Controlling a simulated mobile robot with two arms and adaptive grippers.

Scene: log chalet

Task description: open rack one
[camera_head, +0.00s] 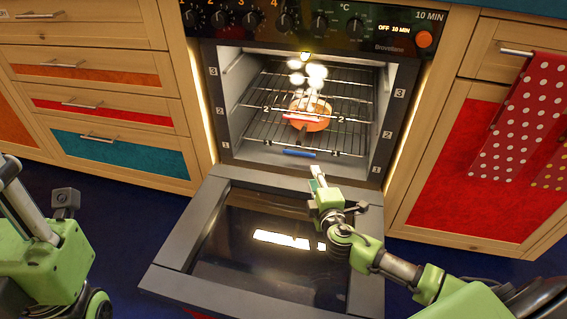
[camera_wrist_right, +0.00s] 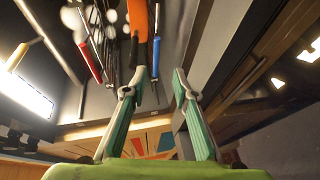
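The oven (camera_head: 385,115) is open, with wire racks inside between side marks 1, 2 and 3. The lower rack, by the 1 marks, has a blue handle (camera_head: 299,153) at its front. The rack above it has a red handle (camera_head: 303,116) and carries an orange round dish (camera_head: 318,124). My right gripper (camera_head: 317,176) is over the open door, in front of and a little below the blue handle, apart from it. In the right wrist view its fingers (camera_wrist_right: 165,84) are apart and empty. The blue handle also shows there (camera_wrist_right: 110,31), beyond the fingertips. My left gripper is not visible.
The oven door (camera_head: 210,285) is folded down, with dark glass, under my right arm. Drawers (camera_head: 120,155) stand to the left. A red cupboard (camera_head: 460,190) with a dotted towel (camera_head: 515,125) stands to the right. White puffs (camera_head: 317,72) hang above the dish.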

